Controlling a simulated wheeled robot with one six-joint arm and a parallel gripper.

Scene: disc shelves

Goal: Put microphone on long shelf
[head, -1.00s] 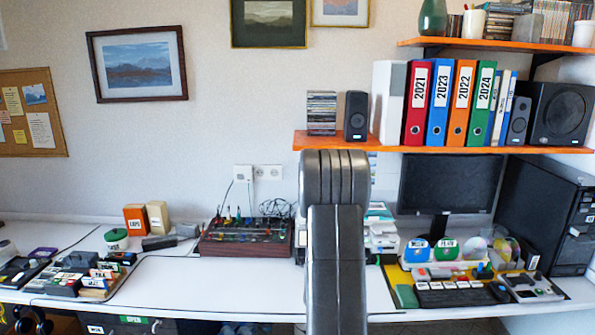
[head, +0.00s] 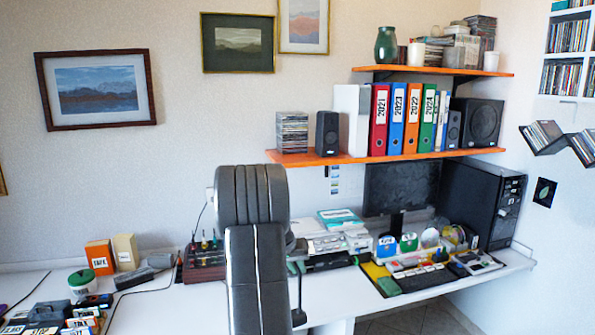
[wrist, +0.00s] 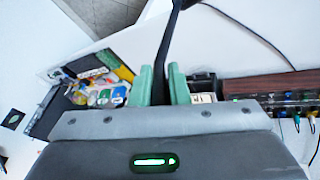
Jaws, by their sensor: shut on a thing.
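My gripper (wrist: 160,85) has green fingers shut on a thin dark rod, seemingly the microphone (wrist: 164,58), which runs up out of the frame in the wrist view. In the head view the gripper (head: 296,266) shows just right of my arm, partly hidden by it. The dark rod (head: 300,291) hangs below the fingers to a thicker end, above the desk. The long shelf (head: 400,157) is the lower orange board on the wall, above and beyond the gripper.
The long shelf holds CDs (head: 291,132), a small speaker (head: 327,133), a white box, coloured binders (head: 397,118) and a large speaker (head: 477,122). Little bare board shows, mostly along the front. A shorter shelf (head: 440,71) is above. A monitor and PC tower (head: 482,203) stand below.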

